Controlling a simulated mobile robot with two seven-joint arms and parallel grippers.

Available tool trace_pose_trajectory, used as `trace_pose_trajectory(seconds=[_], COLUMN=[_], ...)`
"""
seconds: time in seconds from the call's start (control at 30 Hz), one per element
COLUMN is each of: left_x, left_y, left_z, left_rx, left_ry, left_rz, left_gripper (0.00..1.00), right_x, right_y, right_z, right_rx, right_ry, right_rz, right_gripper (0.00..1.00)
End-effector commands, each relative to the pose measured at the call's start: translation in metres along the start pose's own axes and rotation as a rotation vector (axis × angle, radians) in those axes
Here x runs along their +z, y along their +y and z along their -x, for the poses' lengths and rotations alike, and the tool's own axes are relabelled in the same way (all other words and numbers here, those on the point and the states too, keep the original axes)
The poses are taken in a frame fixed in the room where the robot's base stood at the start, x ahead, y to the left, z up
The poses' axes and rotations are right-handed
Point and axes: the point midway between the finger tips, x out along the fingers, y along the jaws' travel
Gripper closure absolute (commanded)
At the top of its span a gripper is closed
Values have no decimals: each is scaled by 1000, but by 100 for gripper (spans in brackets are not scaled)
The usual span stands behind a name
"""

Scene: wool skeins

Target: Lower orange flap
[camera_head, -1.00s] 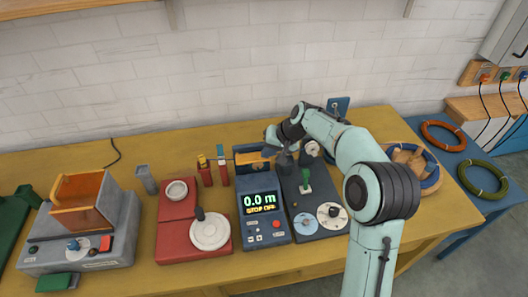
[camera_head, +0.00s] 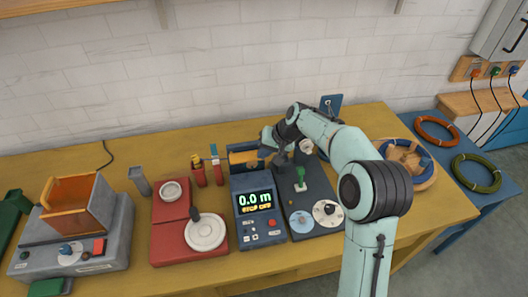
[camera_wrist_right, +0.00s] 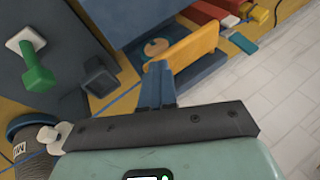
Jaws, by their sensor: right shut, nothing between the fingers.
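The orange flap (camera_head: 243,157) stands in the blue frame of the counter unit, behind its display reading 0.0 m. In the right wrist view the flap (camera_wrist_right: 190,50) is an upright, yellow-orange panel beside a dark blue housing. My right gripper (camera_head: 266,154) is at the right end of the flap. In the wrist view its blue fingers (camera_wrist_right: 157,72) are shut and empty, close to the flap's near end. I cannot tell whether they touch it. My left gripper is not in view.
The blue counter unit (camera_head: 260,218) stands between a red winder base (camera_head: 170,245) and a dark panel with a green lever (camera_head: 300,177). A grey machine with an orange hopper (camera_head: 72,205) is at left. A round basket (camera_head: 428,172) stands at right.

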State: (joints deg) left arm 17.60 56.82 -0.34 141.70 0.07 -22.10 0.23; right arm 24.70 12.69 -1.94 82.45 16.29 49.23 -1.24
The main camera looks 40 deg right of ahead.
Motion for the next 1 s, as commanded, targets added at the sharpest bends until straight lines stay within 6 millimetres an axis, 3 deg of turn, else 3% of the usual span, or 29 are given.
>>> trace_pose_trajectory(seconds=[0.17, 0.3, 0.4, 0.7, 1.0], left_x=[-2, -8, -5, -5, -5], left_y=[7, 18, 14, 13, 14], left_z=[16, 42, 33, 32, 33], left_rx=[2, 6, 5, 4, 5], left_ry=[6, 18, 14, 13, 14], left_rz=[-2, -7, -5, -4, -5], left_gripper=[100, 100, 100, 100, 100], right_x=[-4, -14, -12, -12, -12], right_y=[-10, -31, -18, -6, -3], right_z=[14, 39, 60, 115, 130], right_rx=[1, -3, 1, 0, -1], right_ry=[-4, 3, 6, 2, 0], right_rz=[1, 3, 1, 1, 2], right_gripper=[100, 100, 100, 100, 100])
